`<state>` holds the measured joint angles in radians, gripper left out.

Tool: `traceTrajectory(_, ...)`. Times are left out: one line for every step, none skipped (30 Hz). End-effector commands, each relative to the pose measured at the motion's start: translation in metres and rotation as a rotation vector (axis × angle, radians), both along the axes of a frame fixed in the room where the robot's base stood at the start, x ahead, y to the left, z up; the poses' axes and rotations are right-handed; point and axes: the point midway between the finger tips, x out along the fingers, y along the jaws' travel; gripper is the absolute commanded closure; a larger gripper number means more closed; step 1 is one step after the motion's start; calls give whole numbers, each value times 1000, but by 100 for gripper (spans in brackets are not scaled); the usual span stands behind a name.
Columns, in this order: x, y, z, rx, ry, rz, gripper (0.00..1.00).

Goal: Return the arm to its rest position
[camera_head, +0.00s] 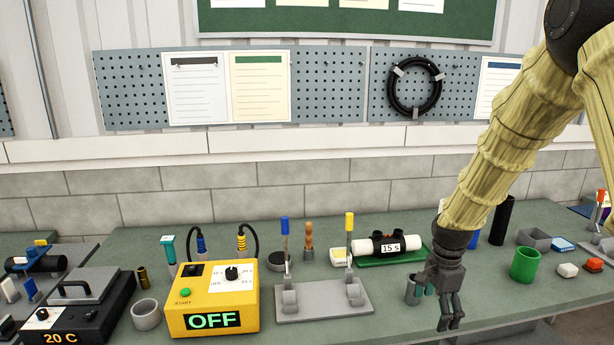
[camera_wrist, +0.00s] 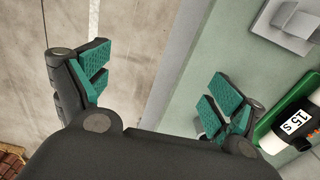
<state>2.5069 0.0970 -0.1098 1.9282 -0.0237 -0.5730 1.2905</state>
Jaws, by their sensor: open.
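My arm, in a yellowish ribbed sleeve, comes down from the upper right of the head view. My gripper (camera_head: 438,300) hangs pointing down over the front part of the green bench (camera_head: 388,318). In the wrist view my gripper (camera_wrist: 155,88) is open, its teal-padded fingers wide apart with nothing between them. One finger is over the floor (camera_wrist: 135,45) and the other over the bench, whose edge runs between them. In the head view the gripper partly hides a small grey shape beside it; I cannot tell what it is.
Left of the gripper are a grey lever stand (camera_head: 322,302) and a yellow control box (camera_head: 212,305) reading OFF. Behind is a white cylinder marked 15 s (camera_head: 372,248) on a green tray (camera_head: 392,261). A green cup (camera_head: 525,265) stands to the right.

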Motion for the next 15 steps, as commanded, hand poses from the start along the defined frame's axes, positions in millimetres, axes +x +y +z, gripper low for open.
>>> traceTrajectory(-3,2,-10,0,5,16,6)
traceTrajectory(-4,4,-15,-1,4,28,6)
traceTrajectory(-5,6,-21,-1,5,44,6)
traceTrajectory(-6,8,-26,-1,5,57,6)
traceTrajectory(-7,10,-32,-2,4,69,6)
traceTrajectory(-10,11,-39,-2,5,86,6)
traceTrajectory(-12,13,-45,-3,5,100,6)
traceTrajectory(-14,13,-50,-3,5,112,6)
traceTrajectory(-18,15,-60,-4,7,132,6)
traceTrajectory(-20,15,-66,-5,6,145,6)
traceTrajectory(-23,16,-73,-5,6,161,6)
traceTrajectory(-27,17,-83,-6,5,182,6)
traceTrajectory(-30,18,-90,-6,6,199,6)
traceTrajectory(-34,19,-98,-6,6,217,6)
traceTrajectory(-40,21,-110,-6,7,244,6)
